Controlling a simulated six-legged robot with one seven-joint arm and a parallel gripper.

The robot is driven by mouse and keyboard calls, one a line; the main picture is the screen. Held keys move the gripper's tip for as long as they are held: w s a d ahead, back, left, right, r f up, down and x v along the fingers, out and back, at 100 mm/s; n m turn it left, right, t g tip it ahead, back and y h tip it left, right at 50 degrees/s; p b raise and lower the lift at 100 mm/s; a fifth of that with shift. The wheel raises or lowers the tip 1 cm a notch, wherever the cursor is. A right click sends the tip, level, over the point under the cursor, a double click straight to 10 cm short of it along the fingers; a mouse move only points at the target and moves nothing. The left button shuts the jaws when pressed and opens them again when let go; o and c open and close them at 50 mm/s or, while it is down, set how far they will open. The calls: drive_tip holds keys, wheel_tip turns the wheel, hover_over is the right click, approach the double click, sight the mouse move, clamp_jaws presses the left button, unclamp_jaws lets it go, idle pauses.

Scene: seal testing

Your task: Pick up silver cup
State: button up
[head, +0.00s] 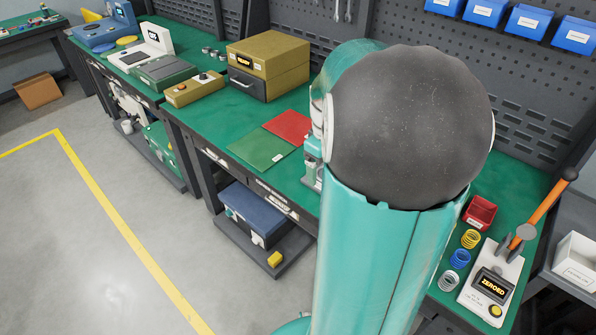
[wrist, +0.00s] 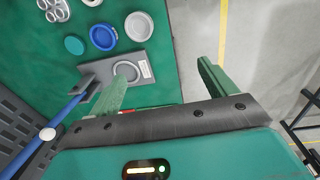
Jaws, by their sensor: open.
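My gripper (wrist: 160,85) is open in the wrist view, its two green fingers wide apart with nothing between them. A round grey piece (wrist: 138,26) lies on the green bench beyond the fingers; it may be the silver cup, but I cannot tell. A cluster of small silver rings or cups (wrist: 53,9) is at the top left edge of the wrist view. In the head view a silver ring-shaped piece (head: 449,281) stands at the right, and small silver cylinders (head: 212,53) stand on the far bench. My arm hides my gripper there.
A blue ring (wrist: 103,36), a green disc (wrist: 74,45) and a grey fixture (wrist: 125,72) with a blue lever (wrist: 62,107) lie near the fingers. The floor is open at left.

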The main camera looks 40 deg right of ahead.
drive_tip(key=shift+y, duration=0.4)
drive_tip(key=s+d+f, duration=0.1)
drive_tip(key=f, duration=0.2)
drive_tip(key=d+f, duration=0.2)
drive_tip(key=f, duration=0.2)
drive_tip(key=s+d+f, duration=0.1)
drive_tip(key=d+f, duration=0.1)
drive_tip(key=f, duration=0.2)
drive_tip(key=shift+s+d+f, duration=0.1)
drive_tip(key=shift+s+d, duration=0.05)
drive_tip(key=shift+s, duration=0.2)
drive_tip(key=shift+w+d+f, duration=0.15)
drive_tip(key=shift+f, duration=1.35)
drive_tip(key=shift+w+d+f, duration=0.1)
drive_tip(key=shift+f, duration=1.35)
drive_tip(key=c, duration=1.1)
drive_tip(key=shift+r, duration=0.15)
drive_tip(key=shift+c, duration=0.2)
